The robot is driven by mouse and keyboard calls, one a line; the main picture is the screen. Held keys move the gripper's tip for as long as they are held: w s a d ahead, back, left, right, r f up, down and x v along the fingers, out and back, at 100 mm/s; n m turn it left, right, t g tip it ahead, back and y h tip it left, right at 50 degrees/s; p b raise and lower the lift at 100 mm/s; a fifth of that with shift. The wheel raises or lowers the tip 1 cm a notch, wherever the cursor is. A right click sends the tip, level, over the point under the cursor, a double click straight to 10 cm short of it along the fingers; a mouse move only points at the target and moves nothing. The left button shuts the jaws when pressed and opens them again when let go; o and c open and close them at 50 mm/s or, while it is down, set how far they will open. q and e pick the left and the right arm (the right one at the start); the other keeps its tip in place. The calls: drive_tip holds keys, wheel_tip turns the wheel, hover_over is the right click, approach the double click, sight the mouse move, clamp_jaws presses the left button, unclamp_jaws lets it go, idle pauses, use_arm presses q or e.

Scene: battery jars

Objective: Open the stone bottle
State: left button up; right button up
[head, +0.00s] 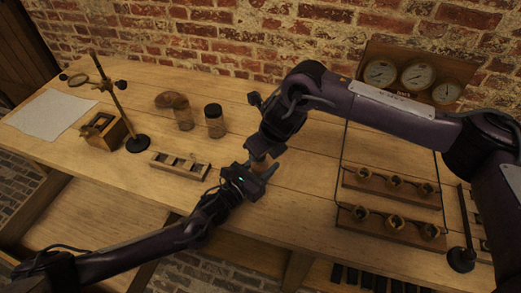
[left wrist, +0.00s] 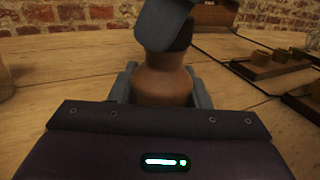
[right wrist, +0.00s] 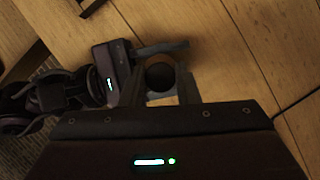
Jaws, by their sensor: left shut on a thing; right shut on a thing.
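The stone bottle (left wrist: 165,82) is a brown, round-shouldered bottle, upright between the fingers of my left gripper (left wrist: 162,92) in the left wrist view. In the head view only a small part of the bottle (head: 261,160) shows between my two grippers. My left gripper (head: 262,176) is shut on its body from the front. My right gripper (right wrist: 161,88) is shut on the dark round stopper (right wrist: 159,76) at its top. The stopper (left wrist: 183,36) is partly hidden by a right finger in the left wrist view; I cannot tell whether it is still seated.
Two jars (head: 214,121) (head: 183,119), a slotted wooden rack (head: 180,165) and a brass stand with a ring (head: 112,100) are to the left. A frame with wooden holders (head: 392,222) and a gauge board (head: 417,73) are to the right. Bare tabletop lies between.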

drive_tip(key=shift+r, duration=0.1)
idle(0.3)
drive_tip(key=shift+r, duration=1.05)
drive_tip(key=shift+r, duration=2)
use_arm(q)
drive_tip(key=o, duration=1.5)
drive_tip(key=shift+c, duration=0.2)
